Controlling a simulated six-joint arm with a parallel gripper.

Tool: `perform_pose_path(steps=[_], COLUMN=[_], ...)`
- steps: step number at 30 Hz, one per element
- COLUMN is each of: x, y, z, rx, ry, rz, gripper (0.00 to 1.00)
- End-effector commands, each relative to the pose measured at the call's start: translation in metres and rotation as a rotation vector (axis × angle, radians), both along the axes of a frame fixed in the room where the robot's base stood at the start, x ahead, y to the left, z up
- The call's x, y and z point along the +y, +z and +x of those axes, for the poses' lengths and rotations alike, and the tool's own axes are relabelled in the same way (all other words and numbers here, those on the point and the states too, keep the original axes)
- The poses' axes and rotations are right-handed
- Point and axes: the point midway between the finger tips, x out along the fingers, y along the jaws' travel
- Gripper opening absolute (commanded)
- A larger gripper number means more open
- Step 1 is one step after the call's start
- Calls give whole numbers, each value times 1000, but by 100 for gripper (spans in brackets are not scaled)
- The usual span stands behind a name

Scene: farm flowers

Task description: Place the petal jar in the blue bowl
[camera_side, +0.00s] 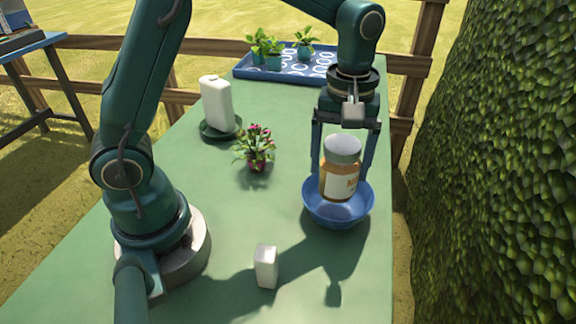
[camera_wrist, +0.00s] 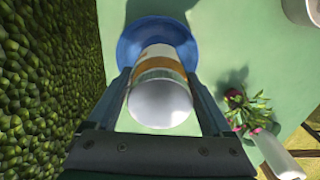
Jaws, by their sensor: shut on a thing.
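The petal jar (camera_side: 341,175) has an orange-brown body, a white label and a pale grey lid. My gripper (camera_side: 342,170) is shut on the jar, with a finger on each side of it. In the side view the jar is upright, with its lower part within the outline of the blue bowl (camera_side: 338,213). I cannot tell whether its base touches the bowl's floor. In the wrist view the jar's lid (camera_wrist: 160,103) is between the fingers, and the blue bowl (camera_wrist: 128,46) shows around and behind the jar.
A potted pink flower (camera_side: 257,152) stands left of the bowl. A white bottle (camera_side: 216,103) stands on a dark green dish (camera_side: 221,133). A small white block (camera_side: 266,266) is at the front. A blue tray (camera_side: 248,72) holds potted plants at the back. A hedge (camera_side: 500,170) flanks the table's right side.

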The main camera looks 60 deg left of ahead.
Motion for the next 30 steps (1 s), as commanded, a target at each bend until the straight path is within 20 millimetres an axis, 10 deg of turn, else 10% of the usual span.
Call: perform_pose_path(steps=[24,25,30], x=[-5,-5,-5], y=[-46,-46,-46], z=[2,2,2], rx=[-1,-1,-1], ry=[1,1,0], rz=[0,0,0], gripper=[12,92,100])
